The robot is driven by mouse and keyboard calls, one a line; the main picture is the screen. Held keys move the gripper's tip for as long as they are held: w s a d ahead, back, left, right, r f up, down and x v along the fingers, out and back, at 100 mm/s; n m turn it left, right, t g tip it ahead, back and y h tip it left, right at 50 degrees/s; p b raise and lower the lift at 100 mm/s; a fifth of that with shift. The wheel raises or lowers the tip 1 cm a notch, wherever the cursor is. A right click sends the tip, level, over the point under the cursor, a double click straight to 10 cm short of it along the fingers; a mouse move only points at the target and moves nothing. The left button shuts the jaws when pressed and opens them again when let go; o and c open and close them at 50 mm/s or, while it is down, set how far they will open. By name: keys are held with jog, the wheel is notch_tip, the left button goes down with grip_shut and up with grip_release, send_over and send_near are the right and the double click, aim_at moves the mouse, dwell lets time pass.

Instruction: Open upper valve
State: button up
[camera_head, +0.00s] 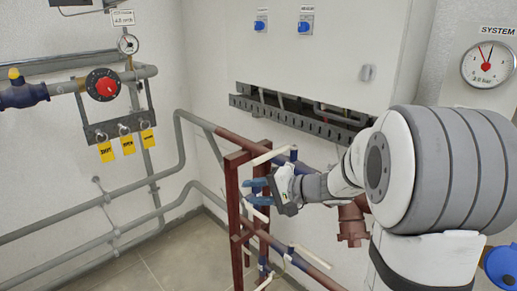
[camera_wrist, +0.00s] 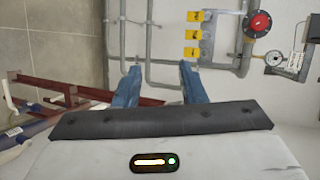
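The upper valve (camera_head: 293,153) is blue and sits on the pipework by the dark red frame. Its long pale lever (camera_head: 272,156) reaches left and slightly down from it. My gripper (camera_head: 259,191) is just below the lever, with its blue fingers apart and pointing left. I see no contact with the lever. In the wrist view my gripper (camera_wrist: 160,76) is open, with nothing between the fingers but wall and grey pipes behind. Pale handle parts (camera_wrist: 9,97) show at the left edge there; I cannot tell which valve they belong to.
The dark red frame (camera_head: 233,225) stands close to my fingers. A lower valve (camera_head: 263,268) with pale levers is below. A cabinet (camera_head: 300,75) with a slotted rail is behind. Yellow tags (camera_head: 127,145) hang under a red dial (camera_head: 103,84) at left. Open floor (camera_head: 180,260) lies left.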

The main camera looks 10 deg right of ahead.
aim_at(266, 153)
jog(key=w+d+m+t, duration=0.1)
jog(key=w+d+t, duration=0.1)
jog(key=w+d, duration=0.1)
jog(key=w+d+r+m+t, duration=0.1)
jog(key=w+d+m+t, duration=0.1)
jog(key=w+d, duration=0.1)
jog(key=w+d+r+m+t+h+p, duration=0.1)
jog(key=w+d+t, duration=0.2)
jog(key=w, duration=0.1)
jog(key=shift+w+d+r, duration=0.1)
jog(key=shift+d, duration=0.25)
jog(key=shift+w+a, duration=0.15)
jog(key=shift+w, duration=0.2)
jog(key=p+x, duration=0.2)
jog(key=x, duration=0.5)
jog(key=shift+c, duration=0.3)
grip_shut()
